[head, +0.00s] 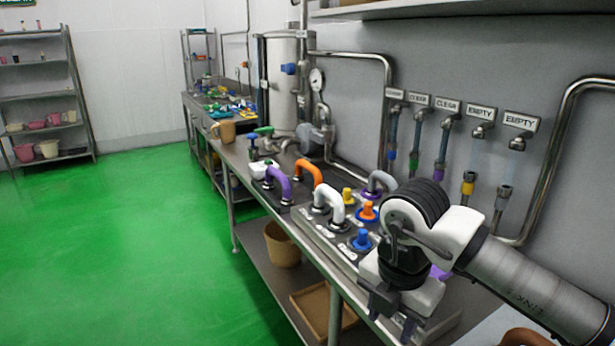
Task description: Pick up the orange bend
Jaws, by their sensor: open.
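The orange bend (305,173) is a U-shaped pipe standing upright on the bench, behind the white bend and to the right of the purple bend. My gripper (392,322) is at the front right, near the bench's front edge, pointing down. Its jaws are apart and nothing shows between them. It is well apart from the orange bend, nearer the camera and to the right. The foot of the orange bend is partly hidden by the white bend.
A purple bend (279,184), a white bend (331,203) and a grey bend (381,182) stand close by. Blue (362,240) and orange (368,209) knobs sit on the panel beside them. Pipes and labelled hoses run along the wall. The green floor (130,240) is clear.

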